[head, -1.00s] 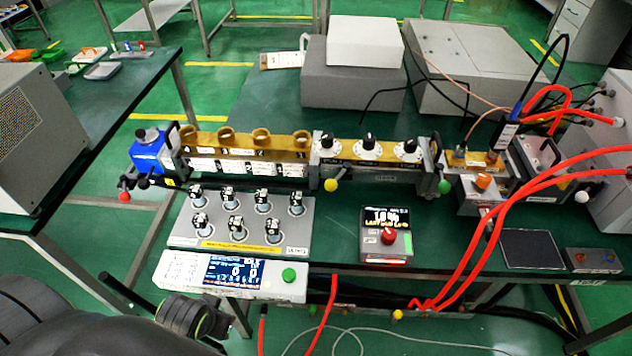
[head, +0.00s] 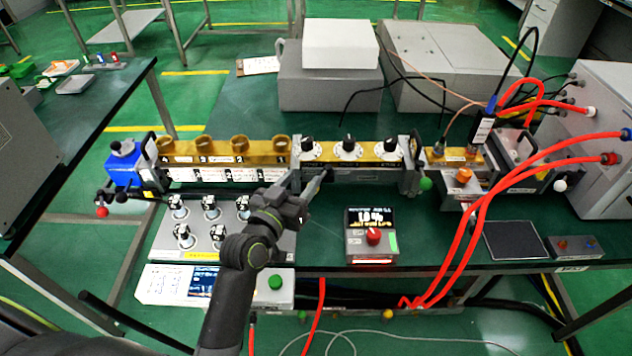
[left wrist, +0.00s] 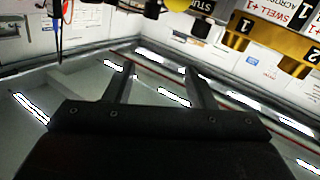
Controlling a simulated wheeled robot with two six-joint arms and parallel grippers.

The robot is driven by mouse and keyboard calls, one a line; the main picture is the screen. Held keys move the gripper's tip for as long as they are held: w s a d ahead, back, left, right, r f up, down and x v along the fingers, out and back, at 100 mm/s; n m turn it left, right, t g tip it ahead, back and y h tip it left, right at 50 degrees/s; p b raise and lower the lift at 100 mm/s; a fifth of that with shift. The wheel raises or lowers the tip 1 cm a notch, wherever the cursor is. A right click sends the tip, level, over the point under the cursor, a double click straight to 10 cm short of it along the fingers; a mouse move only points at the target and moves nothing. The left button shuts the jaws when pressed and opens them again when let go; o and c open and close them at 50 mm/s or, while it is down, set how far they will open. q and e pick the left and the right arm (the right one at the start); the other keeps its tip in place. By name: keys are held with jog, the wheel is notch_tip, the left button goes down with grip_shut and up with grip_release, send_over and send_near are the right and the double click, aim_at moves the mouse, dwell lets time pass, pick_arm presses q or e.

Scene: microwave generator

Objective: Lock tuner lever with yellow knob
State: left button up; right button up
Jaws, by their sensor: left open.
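The tuner section (head: 348,148) with white dials and black knobs sits in the brass waveguide line on the bench. My left gripper (head: 308,183) is at its lower left front, where the lever with the yellow knob hangs. In the head view that knob is hidden behind my gripper. A yellow knob (left wrist: 178,4) shows at the top edge of the left wrist view, beyond the fingertips. The fingers (left wrist: 158,69) are apart with nothing between them. The lever's exact angle cannot be told. My right gripper is not in view.
A red-knob lever (head: 102,211) hangs at the left end, a green-knob lever (head: 425,184) to the right of the tuner. A display box (head: 372,240) with a red button stands in front. Small cylinders stand on a grey plate (head: 172,247). Red hoses (head: 463,245) cross at right.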

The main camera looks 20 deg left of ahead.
pick_arm(q)
notch_tip(320, 180, down, 8)
jog(key=b, duration=0.3)
jog(key=shift+t, duration=0.3)
jog(key=w, duration=0.2)
jog(key=w+p, duration=0.1)
jog(key=w, duration=0.1)
jog(key=w+d, duration=0.1)
jog(key=w, duration=0.1)
jog(key=shift+w+d+r+p, duration=0.1)
jog(key=shift+w+r+p, duration=0.2)
jog(key=shift+w+r, duration=0.1)
jog(key=shift+w+d, duration=0.1)
jog(key=shift+w, duration=0.4)
jog(key=shift+c, duration=0.3)
grip_shut()
